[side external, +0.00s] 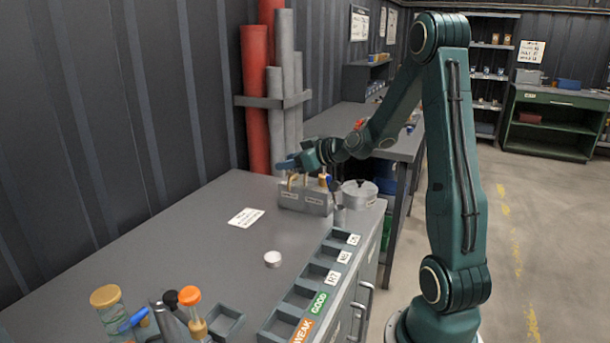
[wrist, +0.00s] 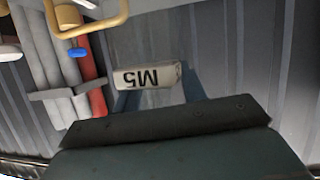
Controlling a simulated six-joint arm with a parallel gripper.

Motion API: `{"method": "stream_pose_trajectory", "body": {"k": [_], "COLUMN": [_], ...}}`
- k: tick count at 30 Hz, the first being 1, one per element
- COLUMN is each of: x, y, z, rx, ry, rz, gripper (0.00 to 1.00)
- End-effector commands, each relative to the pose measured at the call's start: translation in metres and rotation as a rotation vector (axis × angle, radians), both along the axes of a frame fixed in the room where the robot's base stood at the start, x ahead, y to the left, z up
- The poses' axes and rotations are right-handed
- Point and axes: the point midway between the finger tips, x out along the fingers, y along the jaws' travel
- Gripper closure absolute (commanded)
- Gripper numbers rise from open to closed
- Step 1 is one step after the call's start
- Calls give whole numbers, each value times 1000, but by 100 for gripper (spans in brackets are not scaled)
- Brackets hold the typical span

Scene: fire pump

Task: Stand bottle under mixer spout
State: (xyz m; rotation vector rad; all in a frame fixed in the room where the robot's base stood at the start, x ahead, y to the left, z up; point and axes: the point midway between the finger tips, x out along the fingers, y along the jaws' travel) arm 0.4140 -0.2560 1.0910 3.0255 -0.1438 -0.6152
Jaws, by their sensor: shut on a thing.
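My gripper (side external: 288,164) is at the far end of the bench, at a grey block with brass-coloured fittings (side external: 304,198). In the wrist view the jaws (wrist: 158,100) are shut on a pale bottle (wrist: 147,77), whose label reads M5, upside down in the picture. The bottle is hard to make out in the side view, and I cannot tell whether it touches a surface. A bent yellow tube (wrist: 88,24) with a blue tip, perhaps the mixer spout, shows at the upper left of the wrist view, apart from the bottle.
A round metal pot (side external: 359,194) and a small grey cup (side external: 340,216) stand right of the block. A labelled compartment rack (side external: 285,312) runs along the bench's right edge. Jars and tools (side external: 108,303) stand in front. Red and grey pipes (side external: 255,90) stand behind. Mid-bench is mostly clear.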

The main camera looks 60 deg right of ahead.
Motion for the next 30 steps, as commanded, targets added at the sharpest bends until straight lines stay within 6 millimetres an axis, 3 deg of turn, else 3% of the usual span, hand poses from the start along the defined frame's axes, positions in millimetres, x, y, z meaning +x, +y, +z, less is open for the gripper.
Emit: {"method": "stream_pose_trajectory", "body": {"k": [6, 17, 30], "x": [-27, -31, -31], "y": [-15, -17, -16], "z": [-6, -11, -61], "rx": [-8, -8, -3], "ry": [1, 2, 5], "rz": [-101, -114, -114], "gripper": [98, 98, 98]}}
